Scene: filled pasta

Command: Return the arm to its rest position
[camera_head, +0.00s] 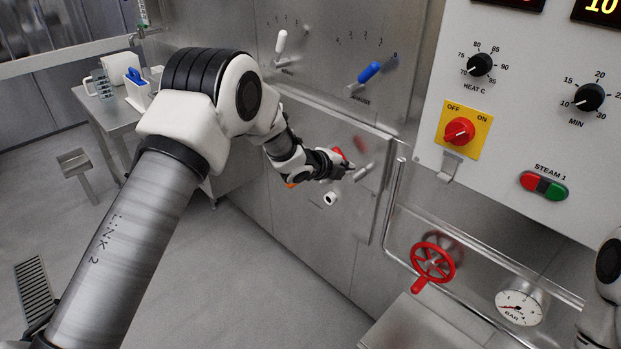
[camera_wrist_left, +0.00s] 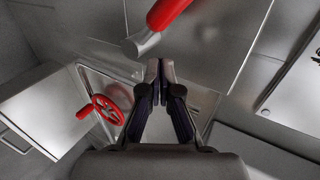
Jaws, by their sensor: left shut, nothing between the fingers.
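My left arm (camera_head: 125,240) reaches in from the lower left toward the steel wall panel. My left gripper (camera_head: 350,170) is at its end, in front of the lower panel. In the left wrist view its two fingertips (camera_wrist_left: 160,70) are together with nothing between them. A red handle (camera_wrist_left: 168,12) with a silver end is just beyond the fingertips in that view and looks apart from them. In the head view a bit of red (camera_head: 338,153) shows beside the gripper, partly hidden by it. My right gripper is not in view.
A red valve wheel (camera_head: 432,262) and a pressure gauge (camera_head: 521,304) are low right. A control panel (camera_head: 520,100) with knobs hangs at the right. A white lever (camera_head: 281,42) and a blue lever (camera_head: 369,72) are above the gripper. Open floor (camera_head: 250,285) lies lower left.

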